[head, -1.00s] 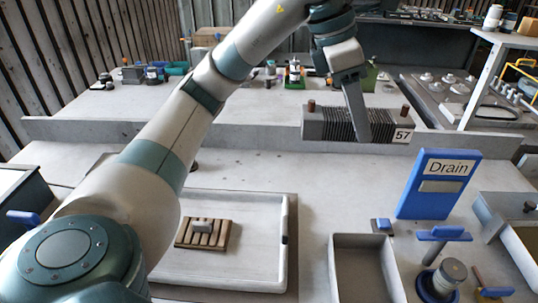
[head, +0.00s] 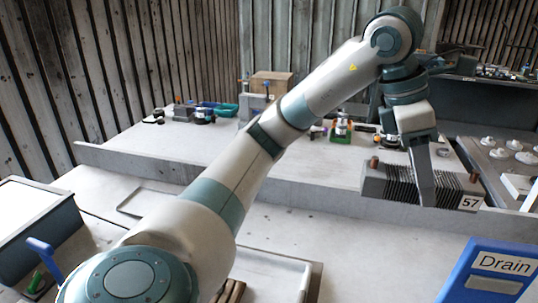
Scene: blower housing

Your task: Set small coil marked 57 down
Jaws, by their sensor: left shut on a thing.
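The small coil marked 57 (head: 400,187) is a dark finned block with brown end posts and a white label reading 57 at its right end. It is in the right part of the head view, in front of the low grey ledge. My left gripper (head: 426,195) comes down from above and is shut on the coil's middle. One finger shows across the near side; the other is hidden behind the coil. I cannot tell whether the coil touches the surface beneath. My right gripper is not in view.
A blue Drain sign (head: 490,275) stands at the lower right. A low grey ledge (head: 290,192) crosses the bench. A pale tray (head: 290,278) lies partly behind my arm. Small parts and a cardboard box (head: 271,84) stand beyond. The bench middle (head: 350,250) is clear.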

